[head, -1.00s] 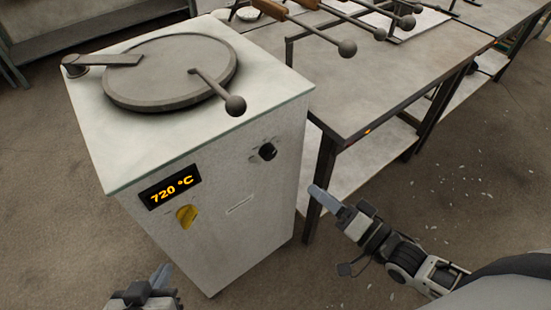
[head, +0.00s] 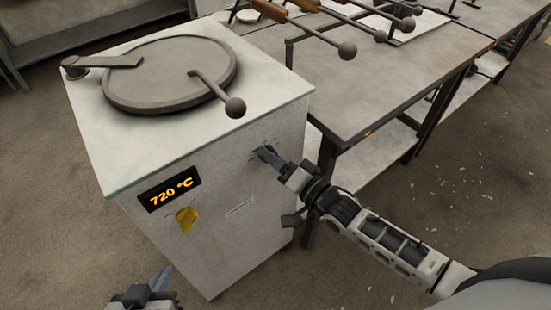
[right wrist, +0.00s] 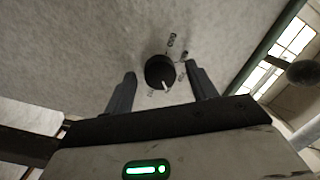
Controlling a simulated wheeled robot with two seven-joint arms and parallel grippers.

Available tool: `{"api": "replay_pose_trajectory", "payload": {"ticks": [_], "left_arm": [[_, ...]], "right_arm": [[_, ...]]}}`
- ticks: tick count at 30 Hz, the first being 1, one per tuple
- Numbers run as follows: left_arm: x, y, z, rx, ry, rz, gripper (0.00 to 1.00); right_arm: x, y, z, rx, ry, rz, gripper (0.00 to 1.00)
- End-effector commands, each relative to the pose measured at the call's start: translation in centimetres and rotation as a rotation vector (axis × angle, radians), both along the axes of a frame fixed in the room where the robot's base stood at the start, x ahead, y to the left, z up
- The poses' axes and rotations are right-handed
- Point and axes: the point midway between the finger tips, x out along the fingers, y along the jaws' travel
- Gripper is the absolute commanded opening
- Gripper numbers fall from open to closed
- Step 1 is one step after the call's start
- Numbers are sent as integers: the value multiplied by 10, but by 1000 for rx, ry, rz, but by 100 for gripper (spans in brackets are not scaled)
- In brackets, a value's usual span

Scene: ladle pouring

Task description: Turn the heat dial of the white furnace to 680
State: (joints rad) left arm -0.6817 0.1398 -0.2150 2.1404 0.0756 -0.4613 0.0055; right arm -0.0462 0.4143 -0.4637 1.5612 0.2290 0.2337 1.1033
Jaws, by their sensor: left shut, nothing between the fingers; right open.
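The white furnace (head: 225,160) stands left of centre in the head view. Its display (head: 170,189) reads 720 °C. A yellow knob (head: 187,219) sits under the display. A black dial (right wrist: 160,71) with a white mark and small printed labels around it shows in the right wrist view; in the head view my right gripper mostly covers it. My right gripper (head: 267,153) is open at the furnace front, its fingers on either side of the black dial; whether they touch it I cannot tell. My left gripper (head: 160,281) is shut and empty at the bottom, below the furnace front.
A round lid (head: 165,72) with a ball-ended handle (head: 235,107) lies on the furnace top.

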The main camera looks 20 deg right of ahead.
Motion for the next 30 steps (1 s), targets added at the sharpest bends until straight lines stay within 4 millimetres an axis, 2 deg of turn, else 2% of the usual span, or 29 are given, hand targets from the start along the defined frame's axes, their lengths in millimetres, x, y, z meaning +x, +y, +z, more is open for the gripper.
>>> {"api": "replay_pose_trajectory", "payload": {"ticks": [4, 9, 20, 30], "left_arm": [[0, 0, 0, 0, 0, 0, 0], [0, 0, 0, 0, 0, 0, 0], [0, 0, 4, 4, -1, 0, 0], [-3, 2, 11, 23, 10, -3, 0]], "right_arm": [[0, 0, 0, 0, 0, 0, 57], [0, 0, 0, 0, 0, 0, 12], [0, 0, 1, -37, -14, 0, 12], [0, 0, 4, -246, -89, -1, 12]]}}
